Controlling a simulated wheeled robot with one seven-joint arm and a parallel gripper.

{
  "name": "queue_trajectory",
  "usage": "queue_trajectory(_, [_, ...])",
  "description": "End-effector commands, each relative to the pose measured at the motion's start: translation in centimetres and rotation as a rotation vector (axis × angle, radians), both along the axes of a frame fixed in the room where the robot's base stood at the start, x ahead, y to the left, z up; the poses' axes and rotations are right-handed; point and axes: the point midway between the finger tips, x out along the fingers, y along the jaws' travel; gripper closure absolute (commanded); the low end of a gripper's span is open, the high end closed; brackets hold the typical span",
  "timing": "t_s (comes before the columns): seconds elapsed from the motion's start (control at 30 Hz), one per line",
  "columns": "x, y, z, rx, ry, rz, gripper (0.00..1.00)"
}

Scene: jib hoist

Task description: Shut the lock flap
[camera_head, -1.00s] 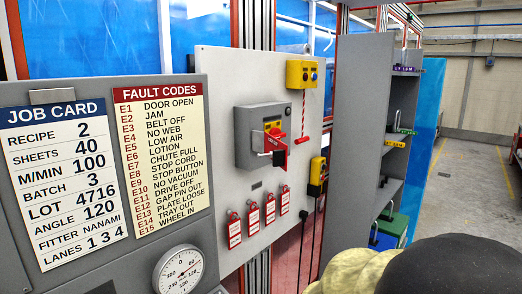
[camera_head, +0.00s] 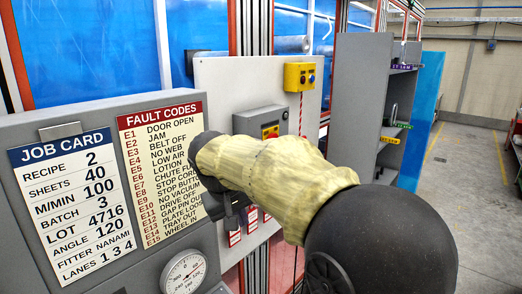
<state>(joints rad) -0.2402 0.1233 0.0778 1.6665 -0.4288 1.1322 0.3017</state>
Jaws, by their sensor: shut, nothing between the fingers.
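A yellow control box (camera_head: 300,77) with a red-striped cord is at the panel's upper right. Red tags (camera_head: 234,236) hang below my gripper, partly covered. The job card (camera_head: 72,205), fault code sheet (camera_head: 150,140) and dial gauge (camera_head: 184,274) are at left. Open floor (camera_head: 465,180) is at right.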

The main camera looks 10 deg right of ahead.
Motion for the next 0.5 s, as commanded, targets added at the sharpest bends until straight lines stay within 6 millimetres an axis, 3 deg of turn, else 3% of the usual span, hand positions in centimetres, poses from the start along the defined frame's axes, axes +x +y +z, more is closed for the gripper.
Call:
queue_trajectory(0.03, [0.7, 0.7, 3.7, -0.020, -0.028, -0.009, 1.00])
queue_trajectory(0.1, [1.1, 1.3, 7.7, -0.051, -0.064, -0.037, 1.00])
queue_trajectory(0.23, [1.3, 2.1, 13.7, -0.090, -0.122, -0.099, 1.00])
queue_trajectory(0.33, [1.0, 2.3, 16.4, -0.103, -0.151, -0.135, 1.00])
queue_trajectory(0.5, [0.9, 2.4, 17.4, -0.110, -0.163, -0.156, 1.00])
